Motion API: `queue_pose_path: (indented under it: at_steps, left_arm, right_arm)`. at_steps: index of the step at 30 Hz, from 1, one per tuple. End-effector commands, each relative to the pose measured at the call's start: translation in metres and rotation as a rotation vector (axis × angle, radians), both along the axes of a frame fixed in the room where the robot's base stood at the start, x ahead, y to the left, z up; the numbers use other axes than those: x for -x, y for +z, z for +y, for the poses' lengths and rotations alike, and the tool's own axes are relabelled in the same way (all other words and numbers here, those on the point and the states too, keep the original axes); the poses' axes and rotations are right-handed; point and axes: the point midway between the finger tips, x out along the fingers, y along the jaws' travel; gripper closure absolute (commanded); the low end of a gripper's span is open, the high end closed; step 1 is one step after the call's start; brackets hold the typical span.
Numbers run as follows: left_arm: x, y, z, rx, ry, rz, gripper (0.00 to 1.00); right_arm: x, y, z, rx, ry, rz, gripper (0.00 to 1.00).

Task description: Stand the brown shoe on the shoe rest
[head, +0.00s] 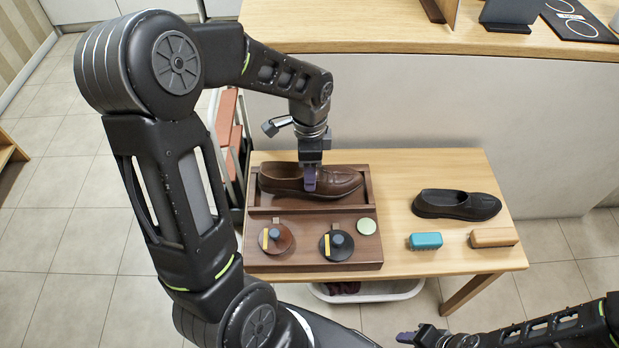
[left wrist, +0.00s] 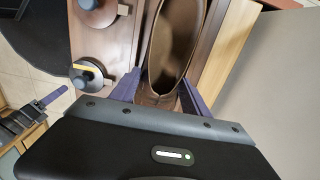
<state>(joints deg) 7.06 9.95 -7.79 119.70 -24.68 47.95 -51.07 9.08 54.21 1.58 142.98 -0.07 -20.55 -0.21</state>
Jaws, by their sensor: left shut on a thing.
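The brown shoe (head: 340,181) lies sole down, toe to the right, in or just over the long rear section of a dark wooden tray (head: 370,250), which seems to be the shoe rest. I cannot tell whether its sole touches the wood. My left gripper (head: 310,180) points down from above and is shut on the shoe around its middle. In the left wrist view the purple fingers (left wrist: 160,90) stand on either side of the shoe (left wrist: 172,45), and its opening shows. My right gripper (head: 408,337) is at the lower right edge, away from the table; its jaws are unclear.
A black shoe (head: 456,204), a teal brush (head: 425,241) and a tan brush (head: 494,237) are on the table (head: 400,165). A counter (head: 370,30) stands behind.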

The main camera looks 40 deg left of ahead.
Motion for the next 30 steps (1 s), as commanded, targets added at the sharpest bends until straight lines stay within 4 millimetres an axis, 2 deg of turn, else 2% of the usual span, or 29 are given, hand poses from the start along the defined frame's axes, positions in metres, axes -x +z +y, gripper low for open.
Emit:
queue_pose_path:
  at_steps: [2, 10, 22, 23, 30]
  left_arm:
    - [0.0, -0.003, 0.0, 0.0, 0.0, 0.0, 0.97]
    - [0.0, -0.036, 0.0, 0.001, 0.001, 0.001, 0.97]
    - [0.0, -0.041, 0.0, 0.001, 0.0, -0.001, 0.97]
    - [0.0, -0.041, 0.0, 0.0, 0.0, 0.0, 0.44]
    - [0.0, -0.04, 0.0, 0.0, 0.0, 0.0, 0.24]
  right_arm:
    - [0.0, -0.001, 0.0, 0.0, 0.0, 0.0, 0.64]
    - [0.0, -0.007, 0.0, 0.0, 0.0, 0.0, 0.64]
    - [0.0, -0.009, 0.0, 0.0, 0.0, 0.0, 0.64]
    - [0.0, -0.008, 0.0, 0.0, 0.0, 0.0, 0.64]
    - [0.0, -0.008, 0.0, 0.0, 0.0, 0.0, 0.64]
